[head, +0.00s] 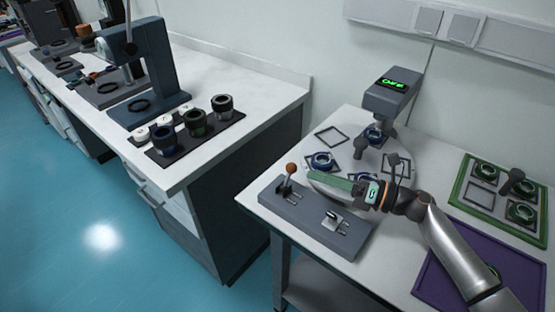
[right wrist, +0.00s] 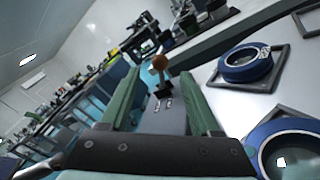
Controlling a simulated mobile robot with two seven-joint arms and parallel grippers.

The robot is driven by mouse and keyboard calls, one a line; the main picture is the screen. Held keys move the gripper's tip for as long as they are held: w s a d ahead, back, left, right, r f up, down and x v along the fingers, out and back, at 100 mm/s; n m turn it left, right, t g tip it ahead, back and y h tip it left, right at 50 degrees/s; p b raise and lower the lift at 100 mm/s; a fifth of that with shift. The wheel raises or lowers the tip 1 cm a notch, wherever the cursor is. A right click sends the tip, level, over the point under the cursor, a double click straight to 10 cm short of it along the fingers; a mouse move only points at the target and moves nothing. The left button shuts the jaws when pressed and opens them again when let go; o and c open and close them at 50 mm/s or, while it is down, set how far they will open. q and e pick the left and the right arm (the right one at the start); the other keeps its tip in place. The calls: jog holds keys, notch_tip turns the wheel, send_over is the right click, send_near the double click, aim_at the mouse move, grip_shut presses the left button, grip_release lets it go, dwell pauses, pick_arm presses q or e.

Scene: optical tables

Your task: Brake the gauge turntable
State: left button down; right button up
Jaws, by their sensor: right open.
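The turntable (head: 322,183) is a pale disc on the right-hand table, partly hidden by my right arm, with blue rings (head: 322,160) on and around it. A grey control box (head: 312,217) lies in front of it. At its left end stands a lever with an orange-brown knob (head: 291,169), nearly upright in a slot; a short metal lever (head: 333,218) sits nearer its right end. My right gripper (head: 337,182) is open and empty, right of the knob. In the right wrist view, the knob (right wrist: 159,62) shows ahead between the green fingers (right wrist: 160,105), apart from them.
A gauge head (head: 391,92) with green lit characters stands behind the turntable. A green tray (head: 482,198) and a purple mat (head: 440,272) lie to the right. The left bench (head: 215,155) bears dark cylinders and a press. A gap of floor separates bench and table.

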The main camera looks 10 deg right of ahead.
aim_at(289, 175)
jog(key=x, duration=1)
jog(key=shift+w+a, duration=0.2)
grip_shut()
